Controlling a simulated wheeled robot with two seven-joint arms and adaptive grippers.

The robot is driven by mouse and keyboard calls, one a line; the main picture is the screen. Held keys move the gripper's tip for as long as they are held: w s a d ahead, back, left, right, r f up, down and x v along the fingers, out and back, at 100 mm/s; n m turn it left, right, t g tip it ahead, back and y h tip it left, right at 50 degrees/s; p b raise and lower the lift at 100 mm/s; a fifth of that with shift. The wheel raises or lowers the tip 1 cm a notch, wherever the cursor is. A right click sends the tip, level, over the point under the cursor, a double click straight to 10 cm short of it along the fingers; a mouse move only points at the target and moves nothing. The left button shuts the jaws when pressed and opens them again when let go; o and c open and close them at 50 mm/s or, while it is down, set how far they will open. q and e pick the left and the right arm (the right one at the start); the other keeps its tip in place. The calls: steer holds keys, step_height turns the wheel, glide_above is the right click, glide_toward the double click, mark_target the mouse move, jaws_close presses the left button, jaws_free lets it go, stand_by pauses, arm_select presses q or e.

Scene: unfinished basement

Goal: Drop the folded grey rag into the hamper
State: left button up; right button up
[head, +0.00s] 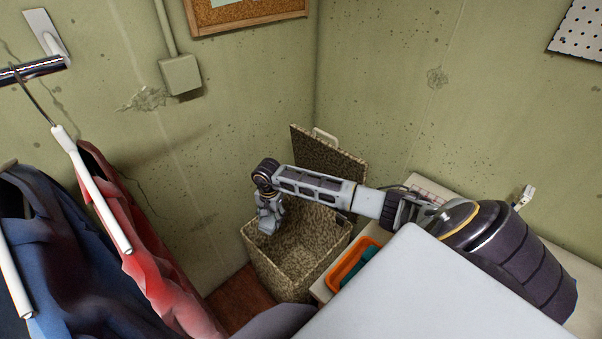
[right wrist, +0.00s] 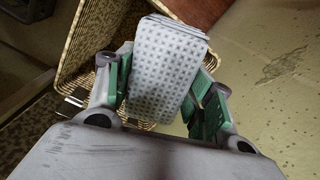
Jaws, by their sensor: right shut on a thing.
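The hamper (head: 297,278) is a speckled tan woven basket in the corner, with its lid (head: 343,155) raised against the wall. My right gripper (head: 268,216) points down over the hamper's opening, towards its left side. In the right wrist view, my right gripper (right wrist: 162,84) is shut on the folded grey rag (right wrist: 170,60), a pale block with small dark squares between the green finger pads. The hamper's woven rim and wall (right wrist: 98,28) show behind the rag. In the head view the rag is hard to tell from the gripper. My left gripper is not in view.
Red (head: 152,265) and blue (head: 65,265) garments hang at the left. An orange tray (head: 342,272) with something teal in it sits on a pale surface right of the hamper. Walls stand close behind and left of the hamper.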

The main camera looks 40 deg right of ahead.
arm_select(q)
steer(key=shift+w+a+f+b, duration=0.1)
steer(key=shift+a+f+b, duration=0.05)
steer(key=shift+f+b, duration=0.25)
arm_select(e)
steer(key=d+f+m, duration=0.4)
steer(key=d+m, duration=0.3)
steer(key=m, duration=0.4)
steer(key=d+f+m, duration=0.5)
steer(key=d+m, duration=0.3)
steer(key=m, duration=0.3)
steer(key=shift+w, duration=0.2)
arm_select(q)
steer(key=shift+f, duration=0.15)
arm_select(e)
steer(key=shift+a+f, duration=0.1)
steer(key=shift+f, duration=0.05)
